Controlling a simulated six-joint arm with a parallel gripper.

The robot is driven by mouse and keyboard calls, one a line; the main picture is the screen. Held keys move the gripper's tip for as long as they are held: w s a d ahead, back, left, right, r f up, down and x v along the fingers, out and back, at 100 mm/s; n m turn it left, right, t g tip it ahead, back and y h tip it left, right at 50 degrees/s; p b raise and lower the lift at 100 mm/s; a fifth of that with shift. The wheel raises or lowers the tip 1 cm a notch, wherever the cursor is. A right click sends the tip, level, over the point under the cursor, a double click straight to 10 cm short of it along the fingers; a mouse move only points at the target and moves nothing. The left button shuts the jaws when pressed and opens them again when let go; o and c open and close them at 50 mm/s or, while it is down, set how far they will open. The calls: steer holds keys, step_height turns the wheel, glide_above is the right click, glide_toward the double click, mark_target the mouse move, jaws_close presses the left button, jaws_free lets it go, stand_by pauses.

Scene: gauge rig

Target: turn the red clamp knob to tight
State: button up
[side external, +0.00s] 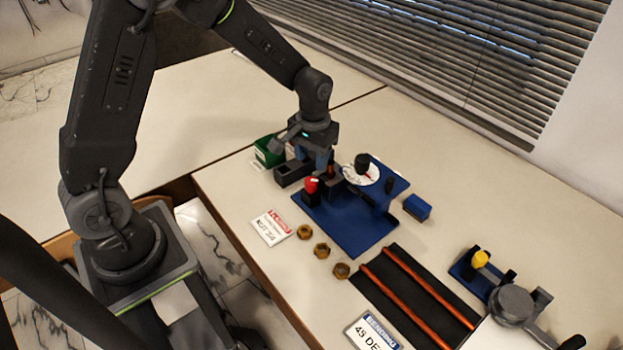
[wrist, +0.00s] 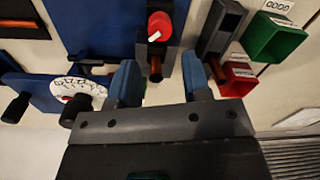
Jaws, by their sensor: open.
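The red clamp knob (side external: 311,185) sits on a dark block on the blue gauge rig plate (side external: 345,230). In the wrist view the red knob (wrist: 160,26) has a white pointer mark and lies beyond the fingertips, between their lines. A copper-coloured rod end (wrist: 155,70) shows just below it. My gripper (side external: 318,160) is above the rig's back left part, behind the knob. In the wrist view my gripper (wrist: 160,82) has its two blue fingers apart with nothing held between them. The white dial (side external: 360,173) stands right of my gripper. Any tight marking is too small to read.
A green bin (side external: 268,151) and a red bin (wrist: 238,78) stand near a dark open holder (side external: 292,173). Several brass nuts (side external: 321,250), a black mat with copper rods (side external: 400,300), a blue block (side external: 417,207) and a yellow-knobbed fixture (side external: 480,259) lie toward the front and right.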

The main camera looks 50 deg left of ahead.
mark_target(311, 180)
step_height(311, 180, down, 8)
steer(key=shift+a+r, duration=0.1)
stand_by(0.4)
steer(key=c, duration=0.6)
